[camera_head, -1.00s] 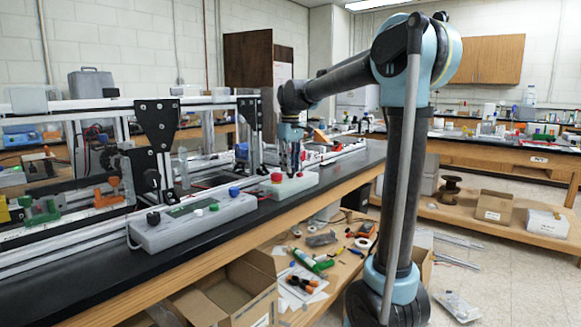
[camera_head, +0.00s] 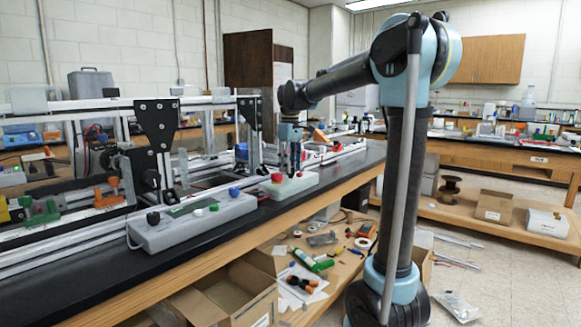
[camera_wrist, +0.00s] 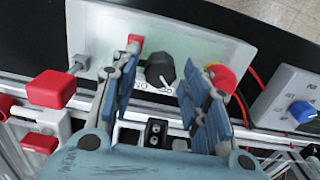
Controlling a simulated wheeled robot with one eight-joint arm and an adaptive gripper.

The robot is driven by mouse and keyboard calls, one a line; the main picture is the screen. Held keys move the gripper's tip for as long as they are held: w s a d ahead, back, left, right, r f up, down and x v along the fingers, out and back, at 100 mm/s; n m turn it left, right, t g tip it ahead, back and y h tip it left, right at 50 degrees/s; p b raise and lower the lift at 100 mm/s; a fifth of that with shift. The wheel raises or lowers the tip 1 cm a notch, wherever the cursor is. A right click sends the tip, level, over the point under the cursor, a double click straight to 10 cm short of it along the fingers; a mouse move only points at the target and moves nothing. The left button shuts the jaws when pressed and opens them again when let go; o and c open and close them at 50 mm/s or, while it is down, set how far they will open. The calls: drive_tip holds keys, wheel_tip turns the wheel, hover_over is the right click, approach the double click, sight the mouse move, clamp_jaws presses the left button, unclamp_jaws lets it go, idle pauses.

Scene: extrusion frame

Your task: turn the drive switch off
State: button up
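A light grey control box (camera_wrist: 205,42) lies under my gripper in the wrist view; it also shows on the bench in the head view (camera_head: 290,187). A black rotary knob (camera_wrist: 160,70) with a light pointer mark sits on it, apparently the drive switch. Lettering beside it is partly hidden and hard to read. My gripper (camera_wrist: 160,62) is open, with one fingertip on each side of the knob; I cannot tell whether they touch it. In the head view my gripper (camera_head: 295,158) points down at the box.
A round red button (camera_wrist: 221,78) is close beside the right finger. A small red part (camera_wrist: 135,41) is at the left fingertip, and a metal toggle (camera_wrist: 79,63) stands further left. A second box with a blue knob (camera_wrist: 302,112) is at right. Frame rails run along the bench.

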idle(0.3)
wheel_tip(320, 180, up, 12)
idle(0.6)
drive_tip(key=s+d+f+m, duration=0.3)
drive_tip(key=s+d+f, duration=0.4)
drive_tip(key=s+d, duration=0.2)
drive_tip(key=s+d+f+m+t, duration=0.1)
drive_tip(key=s+d+f+m, duration=0.2)
drive_tip(key=s+d+f, duration=0.3)
drive_tip(key=s+d+f+m+t, duration=0.1)
drive_tip(key=s+d+f+m, duration=0.3)
drive_tip(key=s+f, duration=1.3)
wheel_tip(320, 180, down, 6)
drive_tip(key=d, duration=0.2)
drive_tip(key=shift+d, duration=0.3)
drive_tip(key=shift+r, duration=0.1)
